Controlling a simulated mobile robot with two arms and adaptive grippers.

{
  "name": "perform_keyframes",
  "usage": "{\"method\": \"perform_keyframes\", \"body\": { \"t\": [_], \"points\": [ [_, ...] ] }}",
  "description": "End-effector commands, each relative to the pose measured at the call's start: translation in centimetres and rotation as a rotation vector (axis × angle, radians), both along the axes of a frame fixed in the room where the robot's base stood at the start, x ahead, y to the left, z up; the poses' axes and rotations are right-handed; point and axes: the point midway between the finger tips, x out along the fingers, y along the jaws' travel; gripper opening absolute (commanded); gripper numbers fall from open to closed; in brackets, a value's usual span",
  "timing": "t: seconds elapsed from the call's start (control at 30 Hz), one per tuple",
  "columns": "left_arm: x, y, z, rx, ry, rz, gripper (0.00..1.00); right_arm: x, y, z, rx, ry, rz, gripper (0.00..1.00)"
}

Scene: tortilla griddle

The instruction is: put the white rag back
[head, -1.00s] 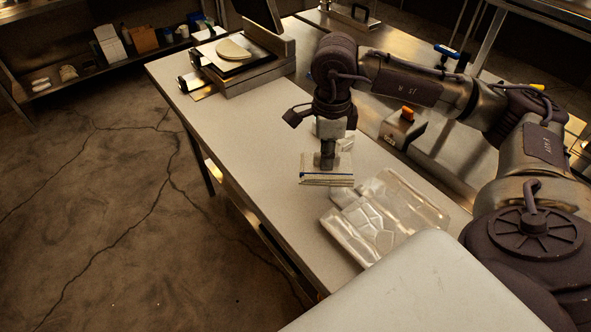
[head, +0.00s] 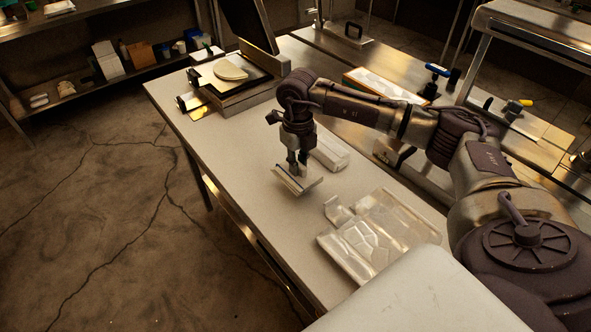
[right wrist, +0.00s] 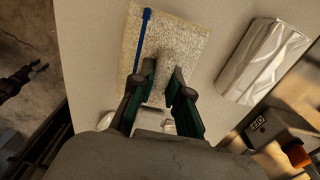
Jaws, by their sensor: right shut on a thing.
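The white rag (head: 299,184) hangs from my right gripper (head: 293,172) over the middle of the worktable, tilted. In the right wrist view the rag (right wrist: 187,40) is cream-white with a blue stripe near one edge. My right gripper (right wrist: 163,88) is shut on a bunched bit of it; the rest spreads out beyond the fingertips. I cannot tell whether its lower edge touches the table. A dark shape that looks like my left gripper (right wrist: 38,68) shows at the left edge of the right wrist view, too small to tell its state.
The worktable (head: 235,165) is clear left of the rag. A pale wrapped packet (head: 330,152) lies just behind it, and clear plastic packaging (head: 375,235) lies at the right. A griddle-like device (head: 245,90) with a flat round tortilla (head: 230,69) stands at the far end.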

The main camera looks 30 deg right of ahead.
Motion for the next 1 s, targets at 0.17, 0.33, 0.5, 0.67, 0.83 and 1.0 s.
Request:
{"method": "perform_keyframes", "body": {
  "t": [0.17,0.33,0.5,0.67,0.83,1.0],
  "points": [
    [0.1,0.0,0.7,0.001,-0.001,0.0,0.4,0.7,0.3,-1.0,-0.002,0.003,0.001,0.0],
    [0.1,0.0,1.8,0.001,-0.002,0.0,0.4,0.6,0.3,-3.4,-0.001,0.003,0.001,0.0],
    [0.2,0.0,1.9,0.0,-0.003,0.001,0.4,0.7,0.3,-4.5,-0.001,0.0,0.001,0.0],
    [0.2,0.0,1.8,0.0,-0.004,0.001,0.4,0.7,0.3,-4.5,-0.001,0.0,0.002,0.0],
    [0.3,0.0,1.5,0.0,-0.004,0.001,0.4,0.6,0.3,-4.8,-0.001,0.0,0.001,0.19],
    [0.3,0.0,1.6,0.0,-0.004,0.001,0.4,0.6,0.3,-4.8,-0.001,0.001,0.002,0.4]
  ]
}}
